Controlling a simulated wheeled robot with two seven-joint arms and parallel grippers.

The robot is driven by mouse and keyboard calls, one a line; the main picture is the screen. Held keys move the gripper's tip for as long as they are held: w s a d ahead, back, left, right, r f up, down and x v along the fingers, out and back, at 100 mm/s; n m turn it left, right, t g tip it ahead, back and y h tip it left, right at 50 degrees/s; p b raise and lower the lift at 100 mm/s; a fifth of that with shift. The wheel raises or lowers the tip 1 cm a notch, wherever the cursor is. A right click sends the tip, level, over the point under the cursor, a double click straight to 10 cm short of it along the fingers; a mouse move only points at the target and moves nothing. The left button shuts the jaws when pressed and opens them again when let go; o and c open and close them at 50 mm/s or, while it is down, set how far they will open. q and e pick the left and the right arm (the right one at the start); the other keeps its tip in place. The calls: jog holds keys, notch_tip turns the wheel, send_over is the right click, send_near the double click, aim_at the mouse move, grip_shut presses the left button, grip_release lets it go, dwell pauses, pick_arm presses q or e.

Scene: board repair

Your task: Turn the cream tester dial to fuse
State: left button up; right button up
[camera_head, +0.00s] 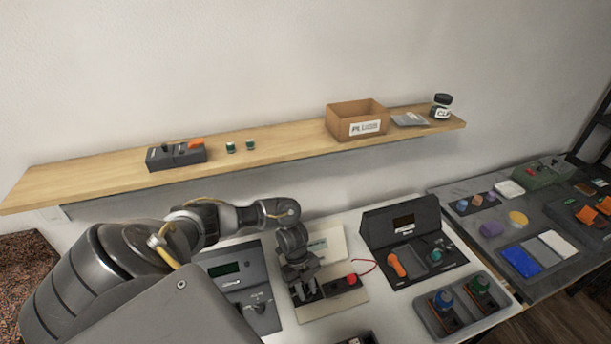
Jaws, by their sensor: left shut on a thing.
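The cream tester (338,244) stands on the white bench at the lower middle of the view, with a pale label on its upright face. My left gripper (306,293) points down over the left part of its base. Its fingers are shut at the spot of the dial, which they and the wrist hide. I cannot read the dial's pointer or its marks. A dark block with a red knob (352,280) sits to the right of the fingers, with a red lead curving off it. My right gripper is not in view.
A grey meter (235,272) with a green display stands close left of the gripper. A dark device (406,235) with an orange part stands to the right, with a grey tray (429,319) of knobs before it. A wooden shelf (280,146) runs above.

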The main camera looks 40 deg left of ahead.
pick_arm(q)
jog(key=shift+w, duration=0.1)
jog(key=o, duration=1)
jog(key=shift+r, duration=0.1)
jog(key=b+v, duration=0.1)
jog(key=v, duration=0.6)
jog(key=shift+a+r, duration=0.1)
jog(key=shift+r, duration=0.05)
